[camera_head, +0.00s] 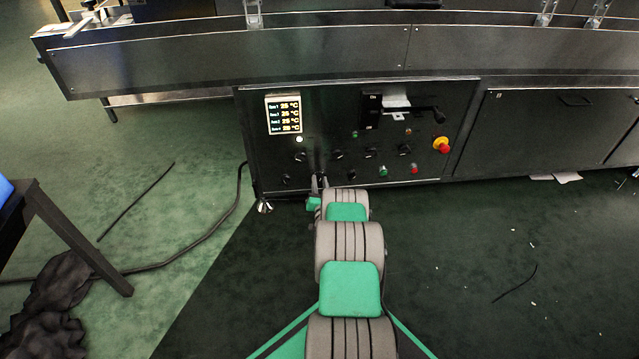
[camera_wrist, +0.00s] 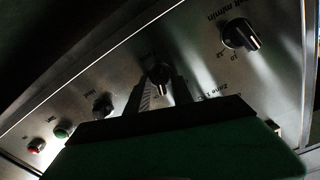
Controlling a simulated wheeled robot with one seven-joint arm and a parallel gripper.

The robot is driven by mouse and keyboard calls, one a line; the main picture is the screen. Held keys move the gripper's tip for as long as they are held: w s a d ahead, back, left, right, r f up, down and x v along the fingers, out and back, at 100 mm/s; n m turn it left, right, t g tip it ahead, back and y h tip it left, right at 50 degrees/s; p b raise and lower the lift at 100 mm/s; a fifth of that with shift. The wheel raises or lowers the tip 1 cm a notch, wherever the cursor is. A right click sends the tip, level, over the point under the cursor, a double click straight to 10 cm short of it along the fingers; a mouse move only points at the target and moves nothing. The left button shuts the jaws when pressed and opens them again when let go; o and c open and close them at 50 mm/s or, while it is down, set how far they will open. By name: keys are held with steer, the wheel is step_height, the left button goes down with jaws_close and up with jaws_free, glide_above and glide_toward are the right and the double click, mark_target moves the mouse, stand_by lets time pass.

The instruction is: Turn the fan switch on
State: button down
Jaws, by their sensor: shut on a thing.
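A dark control panel (camera_head: 275,148) on the front of the machine carries several black knobs. My gripper (camera_head: 319,181) is at the lower row of this panel. In the wrist view my gripper (camera_wrist: 159,93) has its two fingers shut on a black knob (camera_wrist: 158,72), one finger on each side. Its place in the row suits the fan switch, but its label is hidden or unreadable. The knob's exact setting cannot be told. In the head view the fingers hide most of this knob.
A large knob marked in m/min (camera_wrist: 240,36) and a smaller black knob (camera_wrist: 103,105) flank the held one. A green button (camera_head: 383,171), a red button (camera_head: 413,170) and a red-yellow emergency stop (camera_head: 441,145) sit to the right. A temperature display (camera_head: 284,114) is upper left.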

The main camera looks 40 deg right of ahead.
steer(key=shift+r+m, duration=0.1)
steer(key=shift+m, duration=2.1)
steer(key=c, duration=1.5)
jaws_free()
steer(key=shift+w, duration=0.1)
steer(key=shift+o, duration=0.2)
steer(key=p+v, duration=0.3)
steer(key=v, duration=0.4)
steer(key=shift+s+a+p, duration=0.25)
steer(key=shift+s+p, duration=0.1)
steer(key=shift+p, duration=0.05)
